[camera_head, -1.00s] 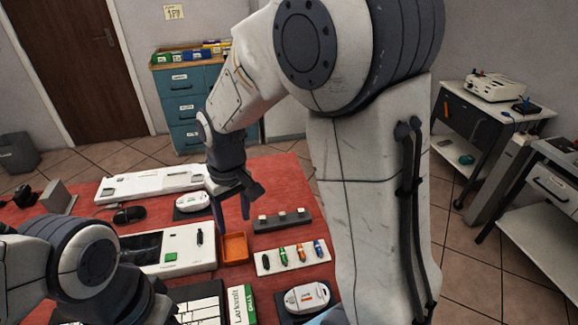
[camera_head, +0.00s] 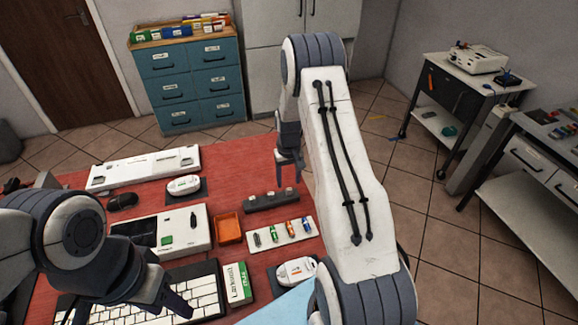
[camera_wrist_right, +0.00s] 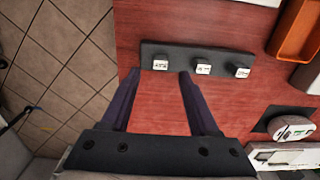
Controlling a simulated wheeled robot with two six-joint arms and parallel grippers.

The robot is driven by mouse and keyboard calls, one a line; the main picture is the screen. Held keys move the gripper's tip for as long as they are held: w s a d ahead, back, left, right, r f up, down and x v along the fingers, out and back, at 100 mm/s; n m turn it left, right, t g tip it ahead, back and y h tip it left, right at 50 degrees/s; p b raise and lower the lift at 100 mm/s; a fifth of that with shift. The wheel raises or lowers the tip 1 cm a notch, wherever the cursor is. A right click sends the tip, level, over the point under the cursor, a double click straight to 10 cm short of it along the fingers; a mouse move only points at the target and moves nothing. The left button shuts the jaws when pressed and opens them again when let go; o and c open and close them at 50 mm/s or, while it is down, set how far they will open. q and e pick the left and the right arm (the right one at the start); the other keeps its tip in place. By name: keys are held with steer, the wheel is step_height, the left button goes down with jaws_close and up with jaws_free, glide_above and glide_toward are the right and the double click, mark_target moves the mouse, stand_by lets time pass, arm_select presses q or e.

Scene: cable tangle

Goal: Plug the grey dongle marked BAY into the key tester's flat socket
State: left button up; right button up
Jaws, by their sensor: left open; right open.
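A dark bar (camera_head: 272,201) on the red table holds three small plugs with white labelled faces: left (camera_wrist_right: 160,62), middle (camera_wrist_right: 203,68) and right (camera_wrist_right: 241,72) in the right wrist view. Their lettering is too small to read, so I cannot tell which is marked BAY. The white box with a dark screen and green label (camera_head: 160,230) looks like the key tester; its flat socket is not clear. My right gripper (camera_head: 289,177) is open and empty by the bar's right end. In the right wrist view its fingertips (camera_wrist_right: 160,76) flank the left plug, apart from it. My left gripper (camera_head: 176,300) is open over the keyboard.
An orange tray (camera_head: 229,227) sits between the box and a white holder (camera_head: 270,242) of coloured sticks. Green-white box (camera_head: 238,284), keyboard (camera_head: 205,296) and white devices (camera_head: 184,186) crowd the table. Red surface beyond the bar is clear.

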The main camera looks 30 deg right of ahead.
mark_target(289, 193)
steer(key=shift+f, duration=1.7)
steer(key=c, duration=1)
jaws_close()
